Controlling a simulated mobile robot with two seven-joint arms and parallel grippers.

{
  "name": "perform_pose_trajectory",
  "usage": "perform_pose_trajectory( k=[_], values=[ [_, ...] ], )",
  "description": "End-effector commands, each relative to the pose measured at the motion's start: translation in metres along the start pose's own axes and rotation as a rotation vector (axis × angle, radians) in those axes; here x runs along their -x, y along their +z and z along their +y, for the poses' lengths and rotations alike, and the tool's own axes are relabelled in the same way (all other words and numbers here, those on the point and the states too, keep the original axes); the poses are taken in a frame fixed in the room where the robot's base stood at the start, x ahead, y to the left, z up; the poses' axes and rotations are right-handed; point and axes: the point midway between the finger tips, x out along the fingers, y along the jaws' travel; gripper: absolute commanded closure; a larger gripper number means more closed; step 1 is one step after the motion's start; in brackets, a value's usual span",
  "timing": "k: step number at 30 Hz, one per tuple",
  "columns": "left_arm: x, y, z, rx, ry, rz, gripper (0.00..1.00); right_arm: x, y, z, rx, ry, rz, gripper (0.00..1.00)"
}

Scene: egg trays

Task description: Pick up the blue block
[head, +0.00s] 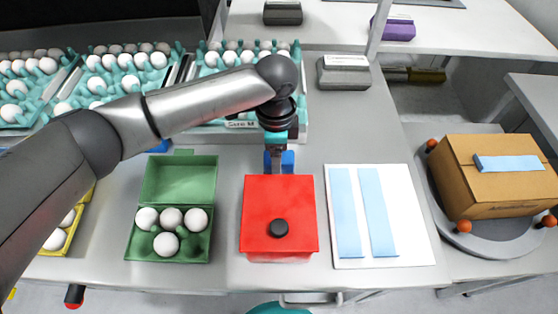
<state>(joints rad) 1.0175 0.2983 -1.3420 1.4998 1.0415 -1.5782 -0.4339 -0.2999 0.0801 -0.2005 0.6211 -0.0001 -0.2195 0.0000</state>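A small blue block (289,159) stands on the grey counter just behind the red box. My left arm reaches in from the left, and my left gripper (277,163) points down at the block. The fingers overlap the block in this view and hide its middle, with blue showing on both sides. I cannot tell whether the fingers touch it or how far apart they are. The block's lower part is close to the red box's rear edge. My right gripper is not in view.
The red box (261,213) with a black knob is directly in front of the block. A green egg carton (178,178) lies left, a white board (400,250) with light blue strips right. Egg trays (303,120) stand behind. A cardboard box (500,205) is far right.

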Motion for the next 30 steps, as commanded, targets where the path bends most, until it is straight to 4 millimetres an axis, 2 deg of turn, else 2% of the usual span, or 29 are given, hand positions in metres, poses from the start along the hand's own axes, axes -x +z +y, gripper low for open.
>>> perform_pose_trajectory(
  k=[2,19,20,30],
  values=[
    [0.0002,-0.0002,0.0001,0.0,0.0,0.0,0.34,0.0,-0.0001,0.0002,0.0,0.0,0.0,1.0],
    [0.0003,-0.0001,0.0,0.0,0.0,0.0,0.98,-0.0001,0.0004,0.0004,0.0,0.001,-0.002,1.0],
    [0.0003,-0.0001,0.0,0.0,0.0,0.0,1.0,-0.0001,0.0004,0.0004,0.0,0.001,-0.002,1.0],
    [0.0065,-0.0004,-0.0005,0.0,-0.001,0.002,1.0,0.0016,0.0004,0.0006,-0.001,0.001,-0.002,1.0]
  ],
)
